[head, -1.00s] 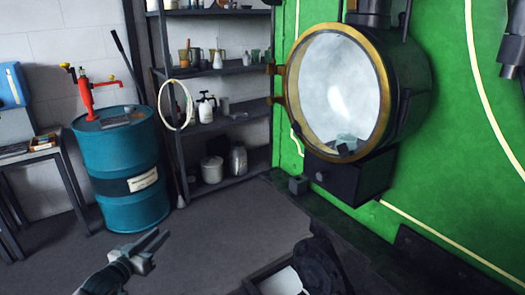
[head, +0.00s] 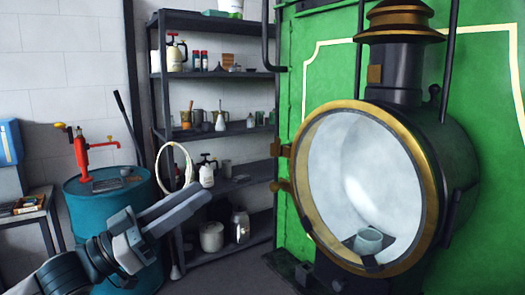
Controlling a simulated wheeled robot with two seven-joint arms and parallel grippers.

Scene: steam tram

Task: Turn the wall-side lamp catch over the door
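The big black lamp (head: 463,160) is mounted at the right in front of a green panel. A wide brass rim (head: 436,190) surrounds its round front, and a small glass burner cup (head: 368,241) shows inside at the bottom. I cannot tell which part is the wall-side catch. My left gripper (head: 198,203) is at lower left, pointing right and up, apart from the lamp and holding nothing visible. Its fingers overlap, so their gap is unclear. My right gripper is out of view.
A dark shelf rack (head: 212,77) with bottles and pots stands behind and left of the lamp. A pale hoop (head: 160,181) is at its left post. A teal drum (head: 82,222) with a red pump (head: 81,151) stands behind my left arm. Open space separates gripper and lamp.

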